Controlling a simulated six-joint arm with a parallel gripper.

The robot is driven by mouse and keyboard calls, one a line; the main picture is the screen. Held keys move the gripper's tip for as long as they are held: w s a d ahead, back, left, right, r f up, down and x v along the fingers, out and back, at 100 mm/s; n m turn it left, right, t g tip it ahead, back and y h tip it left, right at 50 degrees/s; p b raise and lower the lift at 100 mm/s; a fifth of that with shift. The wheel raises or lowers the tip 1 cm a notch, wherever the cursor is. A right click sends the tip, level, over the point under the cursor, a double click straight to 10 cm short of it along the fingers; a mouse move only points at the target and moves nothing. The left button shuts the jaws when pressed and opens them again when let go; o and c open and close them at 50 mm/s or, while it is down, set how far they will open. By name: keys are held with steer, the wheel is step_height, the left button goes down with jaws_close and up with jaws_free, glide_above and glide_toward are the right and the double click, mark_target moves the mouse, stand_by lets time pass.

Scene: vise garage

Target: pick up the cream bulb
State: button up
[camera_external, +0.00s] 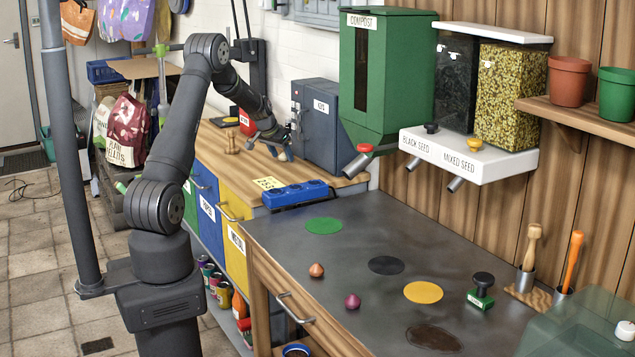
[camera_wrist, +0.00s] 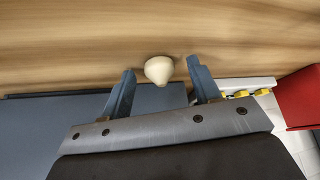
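The cream bulb (camera_wrist: 159,69) shows in the wrist view against a wood-grained surface, its pointed end toward my gripper. My gripper (camera_wrist: 161,70) is open, with one blue-grey finger on each side of the bulb. The bulb appears between the fingertips with a gap on both sides; I cannot tell how far below or beyond the tips it lies. In the external view my gripper (camera_external: 281,146) is low over the wooden counter (camera_external: 215,133), just in front of the grey key cabinet (camera_external: 322,125). I cannot make out the bulb there.
A wooden-handled object (camera_external: 231,145) stands left of my gripper. A blue box (camera_external: 294,194) sits on the counter's near end. On the metal table (camera_external: 450,245) are an orange-brown bulb (camera_external: 316,270), a purple bulb (camera_external: 352,301) and a green stamp (camera_external: 481,292). The green compost bin (camera_external: 400,75) hangs at right.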

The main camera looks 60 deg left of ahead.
steer(key=c, duration=1)
